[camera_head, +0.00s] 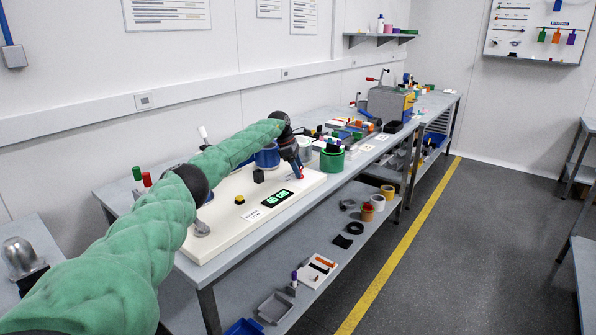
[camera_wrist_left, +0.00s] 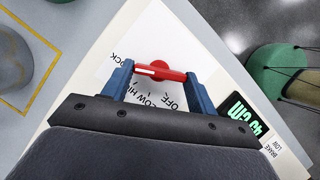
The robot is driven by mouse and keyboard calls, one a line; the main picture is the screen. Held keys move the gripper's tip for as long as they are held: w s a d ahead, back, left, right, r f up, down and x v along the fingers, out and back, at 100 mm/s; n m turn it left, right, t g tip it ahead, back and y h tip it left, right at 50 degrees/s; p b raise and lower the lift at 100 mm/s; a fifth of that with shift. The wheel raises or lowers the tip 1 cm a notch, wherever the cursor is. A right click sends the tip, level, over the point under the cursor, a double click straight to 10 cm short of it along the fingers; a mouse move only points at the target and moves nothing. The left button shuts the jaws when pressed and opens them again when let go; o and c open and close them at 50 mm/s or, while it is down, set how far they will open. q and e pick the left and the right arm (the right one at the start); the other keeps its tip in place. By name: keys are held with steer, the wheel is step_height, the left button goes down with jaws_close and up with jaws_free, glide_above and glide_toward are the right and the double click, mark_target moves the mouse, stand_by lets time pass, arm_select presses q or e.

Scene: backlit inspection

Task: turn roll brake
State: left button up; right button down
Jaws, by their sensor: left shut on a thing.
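The roll brake is a red bar handle (camera_wrist_left: 165,72) with a white stripe on its left part, in the left wrist view. It sits on a cream panel (camera_wrist_left: 224,75) with a printed scale around it; "LOW" and "OFF" are readable, other words partly covered. My left gripper (camera_wrist_left: 158,76) has its blue fingers at both ends of the handle and is shut on it. In the head view the left gripper (camera_head: 299,168) points down at the right end of the panel, and the handle is mostly hidden. My right gripper is not in view.
A green-digit display (camera_head: 276,198) and a yellow button (camera_head: 239,198) are on the same panel. A green roll (camera_head: 332,160) stands just right of the gripper, and a blue cylinder (camera_head: 267,157) behind it.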

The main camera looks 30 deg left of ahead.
arm_select(q)
steer(key=shift+r, duration=0.1)
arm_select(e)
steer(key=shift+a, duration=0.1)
arm_select(q)
steer(key=o, duration=1)
steer(key=b+v, duration=0.1)
steer(key=v, duration=0.2)
steer(key=shift+a+r, duration=0.2)
steer(key=v, duration=0.4)
steer(key=shift+r, duration=0.1)
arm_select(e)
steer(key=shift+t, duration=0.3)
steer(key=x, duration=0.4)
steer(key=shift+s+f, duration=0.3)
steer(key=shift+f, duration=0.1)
